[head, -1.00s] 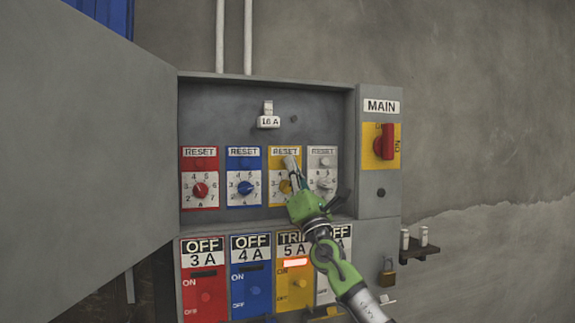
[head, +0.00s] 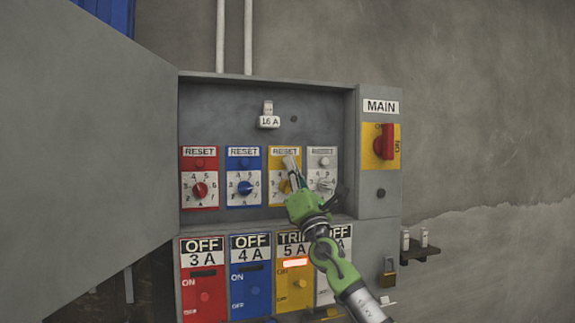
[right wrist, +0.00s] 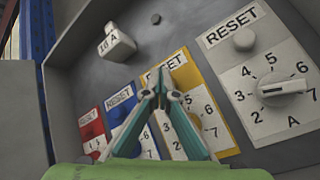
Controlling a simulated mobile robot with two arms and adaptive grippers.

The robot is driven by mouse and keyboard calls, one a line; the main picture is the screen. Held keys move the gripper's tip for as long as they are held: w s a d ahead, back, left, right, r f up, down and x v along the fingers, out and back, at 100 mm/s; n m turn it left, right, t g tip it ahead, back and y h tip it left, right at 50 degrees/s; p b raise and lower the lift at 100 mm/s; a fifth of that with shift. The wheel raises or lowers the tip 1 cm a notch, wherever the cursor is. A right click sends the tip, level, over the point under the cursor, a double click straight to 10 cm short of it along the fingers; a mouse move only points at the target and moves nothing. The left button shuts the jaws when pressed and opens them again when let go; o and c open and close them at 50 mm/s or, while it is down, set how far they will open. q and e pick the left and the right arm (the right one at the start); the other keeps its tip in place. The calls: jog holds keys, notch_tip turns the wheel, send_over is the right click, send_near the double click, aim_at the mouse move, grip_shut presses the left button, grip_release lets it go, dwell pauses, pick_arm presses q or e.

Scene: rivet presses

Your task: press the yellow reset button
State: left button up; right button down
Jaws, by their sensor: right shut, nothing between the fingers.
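The yellow reset panel (head: 274,192) is third in the row of reset panels inside the open cabinet. Its RESET label shows, with a dial below. My right gripper (head: 289,161) is shut and empty, its fingertips in front of the upper part of this panel, where the button sits on the neighbouring panels. My left gripper is not in view.
Red (head: 199,164), blue (head: 244,164) and white (head: 321,163) reset panels flank the yellow one. Below, the yellow 5 A breaker (head: 294,288) reads TRIP with a lit lamp. The open cabinet door (head: 90,150) fills the left. A red MAIN switch (head: 384,142) is at right.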

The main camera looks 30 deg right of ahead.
jog(key=shift+w+b, duration=0.15)
jog(key=shift+b, duration=0.25)
dwell(0.5)
jog(key=s+p, duration=0.2)
jog(key=shift+a+p, duration=0.2)
jog(key=shift+p, duration=0.15)
jog(key=shift+w, duration=0.1)
